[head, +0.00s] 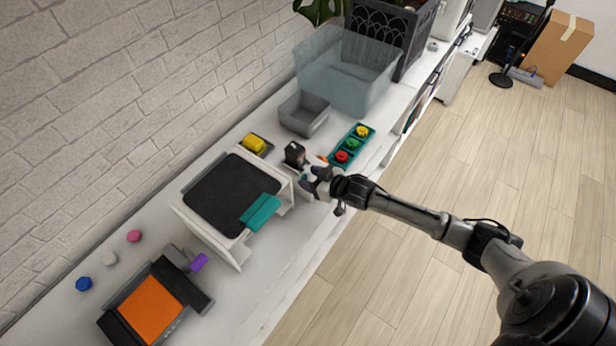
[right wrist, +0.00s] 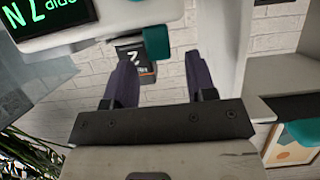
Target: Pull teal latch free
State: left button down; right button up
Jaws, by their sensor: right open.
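A teal flap-like piece (head: 260,212) sits on the front edge of a white box with a dark top (head: 232,190). A smaller teal piece (right wrist: 157,42) shows in the right wrist view, beside a white device with a green-lettered dark display (right wrist: 50,14). I cannot tell for sure which teal piece is the latch. My right gripper (head: 310,184) is at the right end of the white box, over the counter's front. In the right wrist view my right gripper (right wrist: 160,80) is open, with nothing between its fingertips; the smaller teal piece is beyond them. My left gripper is not in view.
A small black device (head: 295,153) stands just behind the right gripper. A teal strip with red, green and yellow buttons (head: 352,146) lies to its right. A grey bin (head: 304,114) and a clear tub (head: 345,72) stand farther back. An orange-topped device (head: 152,308) is front left.

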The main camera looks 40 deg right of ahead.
jog(key=shift+w+a+f, duration=0.2)
jog(key=shift+w+f, duration=0.05)
jog(key=shift+w, duration=0.3)
jog(key=shift+c, duration=0.3)
grip_shut()
